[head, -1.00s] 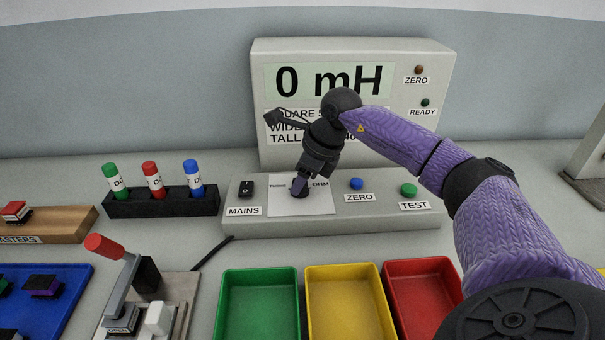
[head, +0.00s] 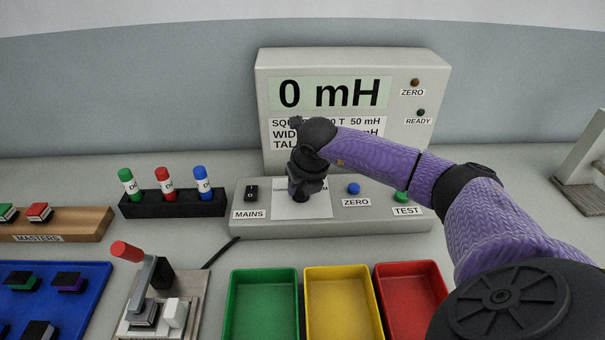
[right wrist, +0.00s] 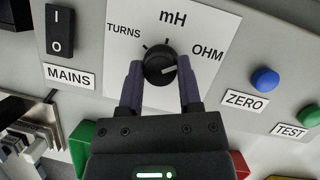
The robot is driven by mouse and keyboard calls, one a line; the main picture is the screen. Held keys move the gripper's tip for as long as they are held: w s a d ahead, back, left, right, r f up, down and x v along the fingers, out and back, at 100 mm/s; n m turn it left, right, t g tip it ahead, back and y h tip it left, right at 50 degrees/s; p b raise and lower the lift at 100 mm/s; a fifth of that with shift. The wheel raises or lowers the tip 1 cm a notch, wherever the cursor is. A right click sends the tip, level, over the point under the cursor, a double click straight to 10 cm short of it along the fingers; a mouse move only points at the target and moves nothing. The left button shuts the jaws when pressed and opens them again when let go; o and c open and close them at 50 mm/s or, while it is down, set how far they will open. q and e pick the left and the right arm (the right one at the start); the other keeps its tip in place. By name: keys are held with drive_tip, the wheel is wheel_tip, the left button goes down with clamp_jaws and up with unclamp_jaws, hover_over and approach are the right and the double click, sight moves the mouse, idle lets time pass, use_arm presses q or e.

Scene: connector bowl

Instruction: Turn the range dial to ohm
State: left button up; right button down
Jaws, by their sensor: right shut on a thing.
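The range dial (right wrist: 159,66) is a round black knob on a white plate marked TURNS, mH and OHM. In the right wrist view its white line points to the right, lying a little below the OHM label (right wrist: 207,53). My right gripper (right wrist: 160,80) is shut on the dial, one finger on each side. In the head view the right gripper (head: 300,192) reaches down to the plate and hides most of the dial and its labels. The meter display (head: 333,93) reads 0 mH. My left gripper is not in view.
The MAINS switch (head: 251,193) is left of the dial; the blue ZERO button (head: 353,189) and green TEST button (head: 401,197) are right of it. Green (head: 262,273), yellow (head: 337,269) and red (head: 408,266) trays stand in front. A marker rack (head: 172,204) stands left.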

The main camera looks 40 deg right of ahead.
drive_tip(key=shift+m+h, duration=0.3)
drive_tip(key=shift+m, duration=0.3)
drive_tip(key=shift+c, duration=1.4)
unclamp_jaws()
drive_tip(key=p+v, duration=0.3)
drive_tip(key=v, duration=0.7)
drive_tip(key=shift+w+f, duration=0.1)
